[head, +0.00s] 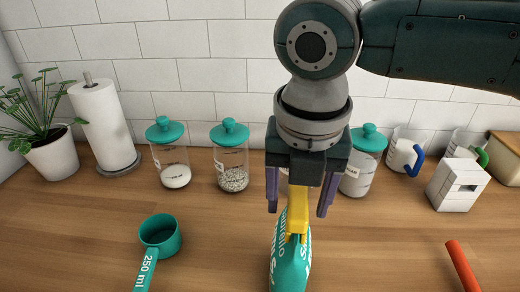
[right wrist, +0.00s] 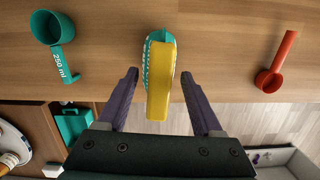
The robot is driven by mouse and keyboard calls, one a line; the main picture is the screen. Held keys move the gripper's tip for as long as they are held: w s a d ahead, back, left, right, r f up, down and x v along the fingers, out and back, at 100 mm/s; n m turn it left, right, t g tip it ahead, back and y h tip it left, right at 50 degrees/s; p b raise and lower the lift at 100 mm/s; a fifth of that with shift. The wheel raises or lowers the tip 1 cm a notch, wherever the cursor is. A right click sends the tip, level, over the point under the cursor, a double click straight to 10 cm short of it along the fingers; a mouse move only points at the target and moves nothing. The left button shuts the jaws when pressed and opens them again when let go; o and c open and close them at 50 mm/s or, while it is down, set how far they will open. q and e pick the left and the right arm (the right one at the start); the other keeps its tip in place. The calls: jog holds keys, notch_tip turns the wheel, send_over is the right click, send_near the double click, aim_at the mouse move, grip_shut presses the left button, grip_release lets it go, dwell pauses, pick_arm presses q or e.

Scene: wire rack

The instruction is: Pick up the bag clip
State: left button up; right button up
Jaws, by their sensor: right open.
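The yellow bag clip (head: 298,210) sits across the top of a teal bag (head: 291,262) with white lettering, near the front of the wooden counter. My right gripper (head: 299,207) points down over the clip in the head view, its two purple fingers apart on either side of it. In the right wrist view the clip (right wrist: 158,80) lies between the lines of the open fingers (right wrist: 158,73), and neither finger visibly touches it. The bag (right wrist: 160,38) shows partly behind the clip. My left gripper is not in view.
A teal measuring cup (head: 160,236) lies left of the bag, and a red scoop (head: 462,265) lies to the right. Glass jars (head: 231,160) with teal lids, a paper towel roll (head: 103,122), a plant (head: 50,150) and a white box (head: 458,184) stand along the back.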

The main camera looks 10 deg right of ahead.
jog(key=shift+c, duration=0.2)
grip_shut()
dwell(0.3)
